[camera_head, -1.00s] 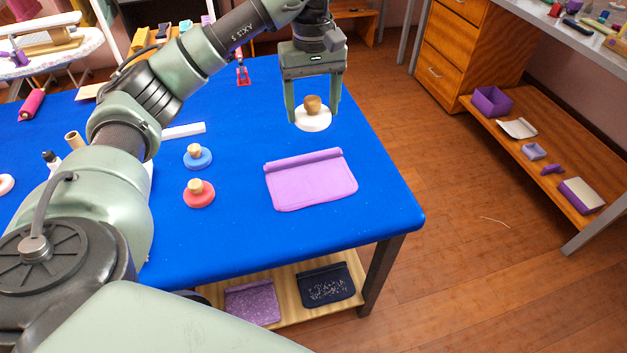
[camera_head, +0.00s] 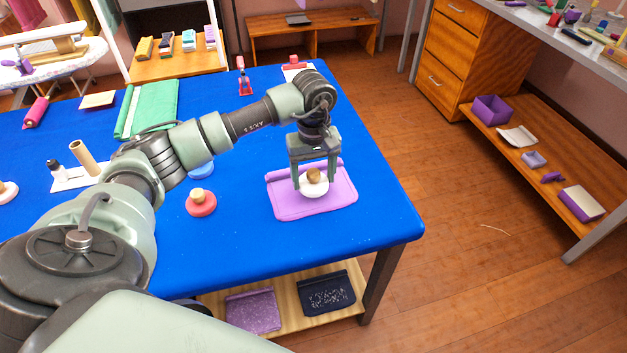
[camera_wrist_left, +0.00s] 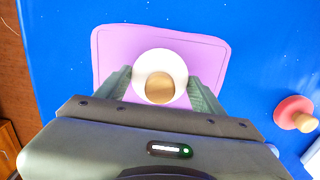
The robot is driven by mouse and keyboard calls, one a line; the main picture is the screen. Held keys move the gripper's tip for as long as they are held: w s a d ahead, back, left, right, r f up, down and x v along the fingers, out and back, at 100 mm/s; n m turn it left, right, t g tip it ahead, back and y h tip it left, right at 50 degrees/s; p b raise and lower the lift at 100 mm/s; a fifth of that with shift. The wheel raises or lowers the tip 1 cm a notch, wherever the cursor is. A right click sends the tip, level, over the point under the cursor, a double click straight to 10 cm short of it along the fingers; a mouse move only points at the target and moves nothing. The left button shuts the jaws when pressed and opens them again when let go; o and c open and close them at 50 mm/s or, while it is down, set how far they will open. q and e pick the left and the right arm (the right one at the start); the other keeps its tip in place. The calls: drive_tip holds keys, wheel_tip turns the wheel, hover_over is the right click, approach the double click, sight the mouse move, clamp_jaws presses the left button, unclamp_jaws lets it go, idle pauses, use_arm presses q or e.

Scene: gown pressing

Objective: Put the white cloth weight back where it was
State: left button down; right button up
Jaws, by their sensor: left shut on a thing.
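The white cloth weight (camera_head: 313,187) is a round white disc with a wooden knob. My left gripper (camera_head: 314,184) is shut on it, over the folded purple cloth (camera_head: 290,207) on the blue table. In the left wrist view, the weight (camera_wrist_left: 148,66) sits between the fingers, with the purple cloth (camera_wrist_left: 112,48) behind it. I cannot tell whether the weight touches the cloth or hangs just above it. My right gripper is not in view.
A red weight (camera_head: 201,205) stands left of the cloth, and a blue weight (camera_head: 201,170) is partly hidden behind my left arm. A green folded cloth (camera_head: 155,105) lies farther back. The blue table (camera_head: 375,205) is clear right of the cloth.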

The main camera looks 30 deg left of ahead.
use_arm(q)
wheel_tip(320, 180, down, 2)
drive_tip(key=shift+f, duration=0.1)
drive_tip(key=shift+f, duration=0.15)
drive_tip(key=shift+c, duration=1.1)
unclamp_jaws()
